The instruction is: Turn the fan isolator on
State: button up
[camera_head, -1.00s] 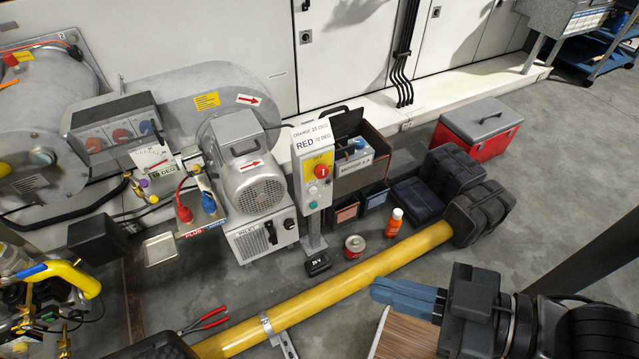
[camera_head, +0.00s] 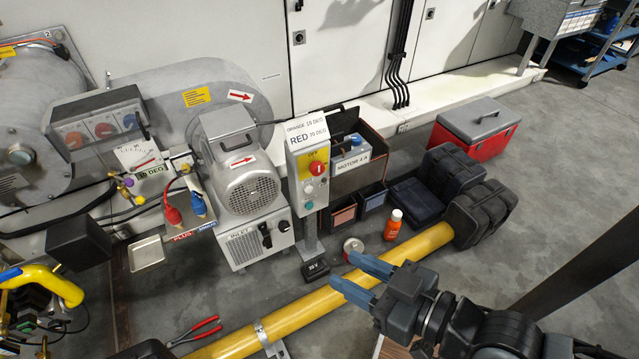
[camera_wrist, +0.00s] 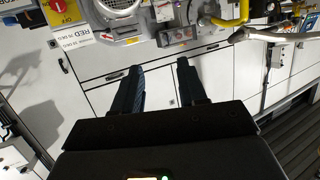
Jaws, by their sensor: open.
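The isolator is a grey box on a post (camera_head: 310,165) with a red rotary knob on a yellow plate marked OFF; the knob (camera_head: 317,168) sits at its upper part. A label reading RED and ORANGE with degrees tops the box. The isolator also shows upside down at the upper left of the wrist view (camera_wrist: 65,18). My gripper (camera_head: 361,278) is open and empty, its blue fingers apart. In the head view it is above the yellow pipe, lower right of the isolator and clear of it. In the wrist view the fingers (camera_wrist: 160,85) point at white cabinet fronts.
The grey fan motor (camera_head: 248,180) stands left of the isolator. A box labelled MOTOR (camera_head: 362,160) is to its right. Open floor is at the right.

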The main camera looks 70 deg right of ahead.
jog(key=o, duration=0.5)
jog(key=w+d+f+m+h+b, duration=0.1)
jog(key=w+d+f+b, duration=0.1)
jog(key=f, duration=0.2)
jog(key=w+d+f+m+h+b, duration=0.1)
jog(key=w+d+f+b, duration=0.1)
jog(key=d+f, duration=0.1)
jog(key=w+d+f+m+h+b, duration=0.1)
jog(key=w+d+f+b, duration=0.1)
jog(key=f, duration=0.3)
jog(key=shift+w+d+f+g, duration=0.25)
jog(key=shift+w+d+g, duration=0.05)
jog(key=shift+w+d, duration=0.3)
jog(key=shift+c, duration=0.2)
jog(key=shift+o, duration=0.3)
jog(key=w+d+f+m+h+b, duration=0.1)
jog(key=w+d+f+b, duration=0.2)
jog(key=d, duration=0.3)
jog(key=shift+w+d+f+m+b, duration=0.2)
jog(key=shift+w+f+m+b, duration=0.15)
jog(key=shift+f+b, duration=0.35)
jog(key=m+h+b, duration=0.2)
jog(key=h+b, duration=0.1)
jog(key=b, duration=0.3)
send_near(319, 172)
jog(key=x, duration=0.2)
jog(key=shift+p+x, duration=0.65)
jog(key=shift+x, duration=3.15)
jog(key=shift+r, duration=0.1)
jog(key=shift+c, duration=0.2)
